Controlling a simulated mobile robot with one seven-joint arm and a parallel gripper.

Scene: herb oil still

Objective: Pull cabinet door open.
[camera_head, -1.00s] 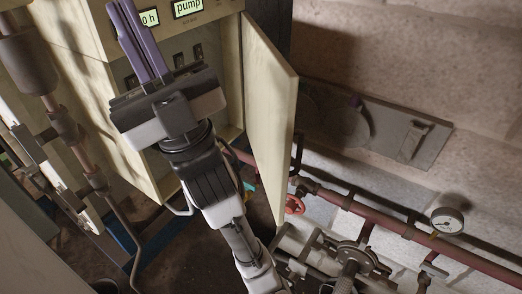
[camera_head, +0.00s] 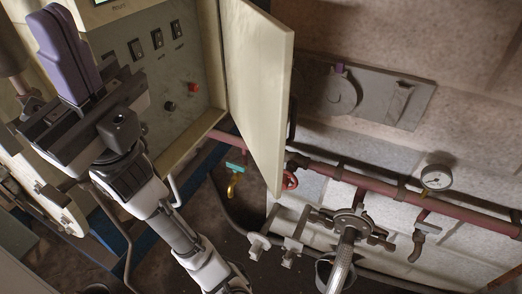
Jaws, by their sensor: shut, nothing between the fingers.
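The cream cabinet door (camera_head: 257,85) stands swung open on the right side of the cabinet (camera_head: 185,84), its broad face towards me. Inside the opening a panel shows dark switches (camera_head: 157,38), a red button (camera_head: 194,88) and a black knob (camera_head: 169,106). My gripper (camera_head: 62,50) is at the upper left, in front of the cabinet's left part, with its purple fingers together and nothing between them. It is apart from the door, well to the left of it. No handle on the door can be made out.
Red pipes (camera_head: 375,186) with a gauge (camera_head: 436,178) and a red valve wheel (camera_head: 290,180) run along the wall at the right. A valve assembly (camera_head: 350,224) stands below. A grey wall plate (camera_head: 370,95) is behind the door. Dark floor (camera_head: 205,215) shows below the cabinet.

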